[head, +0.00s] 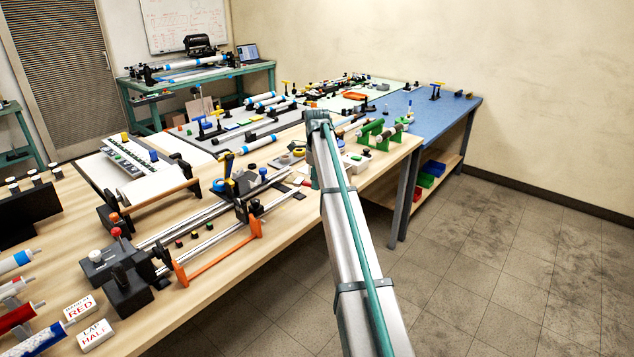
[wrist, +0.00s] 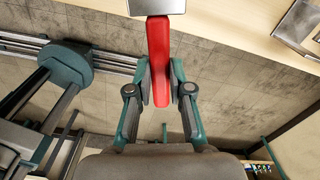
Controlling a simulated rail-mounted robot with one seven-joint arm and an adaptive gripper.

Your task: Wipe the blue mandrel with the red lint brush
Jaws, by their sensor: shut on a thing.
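My gripper (wrist: 160,80) is shut on the red handle of the lint brush (wrist: 158,50) in the wrist view. The brush's grey head (wrist: 155,6) is cut off by the top edge of that view. In the head view my arm hides the gripper and brush. At the lower left of the head view, several rods stick out from the left edge. One has a blue and white braided sleeve (head: 48,337), and another is white with a blue band (head: 15,262). I cannot tell which rod is the blue mandrel. My gripper is far from these rods.
A wooden bench (head: 210,285) carries a rail fixture with an orange bar (head: 220,252). Label blocks (head: 96,335) lie beside the rods. Green stands (head: 372,132) and a blue-topped table (head: 445,105) are behind my arm. The floor (head: 510,270) at right is clear.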

